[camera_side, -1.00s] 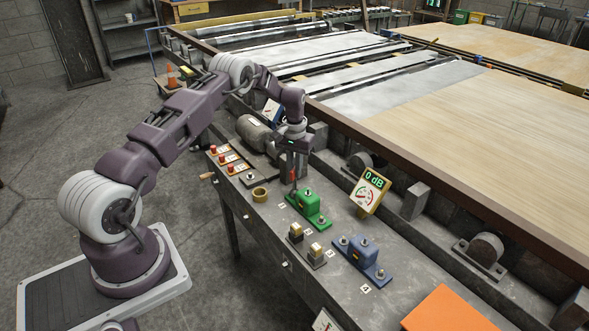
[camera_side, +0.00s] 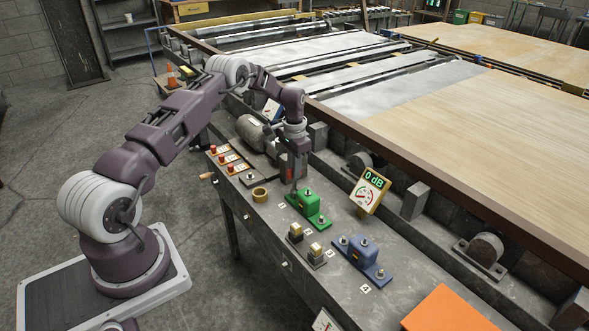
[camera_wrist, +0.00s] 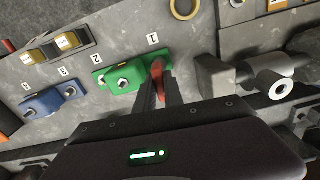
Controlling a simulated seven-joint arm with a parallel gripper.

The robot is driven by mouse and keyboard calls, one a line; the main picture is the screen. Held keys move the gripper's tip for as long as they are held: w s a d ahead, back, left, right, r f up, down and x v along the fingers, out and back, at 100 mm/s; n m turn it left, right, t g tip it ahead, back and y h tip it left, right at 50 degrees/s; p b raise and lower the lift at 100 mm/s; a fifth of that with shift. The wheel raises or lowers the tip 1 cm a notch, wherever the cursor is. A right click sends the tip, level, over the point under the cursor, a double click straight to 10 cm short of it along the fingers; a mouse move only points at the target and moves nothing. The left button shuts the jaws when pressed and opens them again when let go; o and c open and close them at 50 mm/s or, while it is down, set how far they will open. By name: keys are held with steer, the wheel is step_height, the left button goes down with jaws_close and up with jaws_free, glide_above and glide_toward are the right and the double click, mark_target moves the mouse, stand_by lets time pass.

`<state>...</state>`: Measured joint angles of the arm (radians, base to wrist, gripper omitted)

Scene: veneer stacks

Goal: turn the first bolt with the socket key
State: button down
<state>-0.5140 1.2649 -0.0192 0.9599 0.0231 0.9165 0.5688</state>
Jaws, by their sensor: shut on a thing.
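My gripper (camera_side: 295,178) is shut on the socket key and holds it upright over the far end of the green block (camera_side: 310,203). The key's red part (camera_wrist: 158,68) shows between my fingers in the wrist view; its lower end meets the block near the label 1 (camera_wrist: 152,38). The first bolt is hidden under the key, so I cannot tell how well the socket sits on it. The green block's other end bolt (camera_wrist: 123,84) is bare, near the label 2.
A blue block (camera_side: 362,257) with bolts stands nearer on the bench. Brass-topped blocks (camera_side: 296,232), a brass ring (camera_side: 259,194) and red buttons (camera_side: 222,158) are around. An orange sheet (camera_side: 448,309) lies at the front right.

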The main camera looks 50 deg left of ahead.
steer(key=shift+n, duration=0.3)
steer(key=shift+r, duration=1.25)
stand_by(1.2)
steer(key=shift+r, duration=2.55)
